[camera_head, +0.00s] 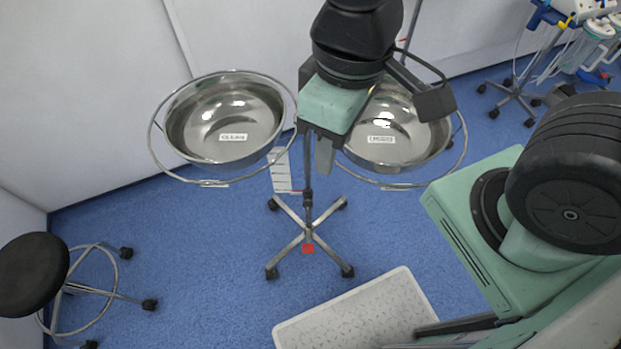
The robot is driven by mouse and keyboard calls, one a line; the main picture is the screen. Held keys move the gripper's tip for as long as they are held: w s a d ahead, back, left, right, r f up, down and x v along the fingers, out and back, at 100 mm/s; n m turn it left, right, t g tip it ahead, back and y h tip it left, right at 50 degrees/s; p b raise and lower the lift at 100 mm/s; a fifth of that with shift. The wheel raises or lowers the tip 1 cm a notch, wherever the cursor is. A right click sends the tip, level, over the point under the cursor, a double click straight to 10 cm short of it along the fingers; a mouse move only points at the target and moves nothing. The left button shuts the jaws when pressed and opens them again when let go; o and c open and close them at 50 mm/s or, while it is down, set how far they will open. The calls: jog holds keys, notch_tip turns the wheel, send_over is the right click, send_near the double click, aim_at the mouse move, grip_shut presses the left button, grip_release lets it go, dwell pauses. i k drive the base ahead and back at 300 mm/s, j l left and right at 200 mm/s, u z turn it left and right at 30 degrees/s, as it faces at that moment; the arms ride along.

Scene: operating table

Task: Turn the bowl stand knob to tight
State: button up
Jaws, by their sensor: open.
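The bowl stand (308,222) is upright, with a thin pole on a four-legged wheeled base. Two steel bowls, the left bowl (225,118) and the right bowl (390,130), sit in its rings, each with a white label. My gripper (318,150) comes down from the top centre between the bowls, in front of the upper pole. It is open; a grey finger points down beside the pole. I cannot make out the knob, and my gripper covers the upper pole. I cannot tell whether the fingers touch anything. A dark collar is on the pole below.
A white marked card (280,171) shows left of the pole. A red block (308,249) is at the base's centre. A black stool (34,274) is at lower left, a white step (360,312) at lower centre. Hose equipment (575,40) stands at upper right. Blue floor lies between.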

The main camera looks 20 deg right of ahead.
aim_at(308, 204)
jog(key=k+j, duration=0.2)
jog(key=k, duration=0.3)
jog(key=k+j, duration=0.25)
jog(key=k, duration=0.25)
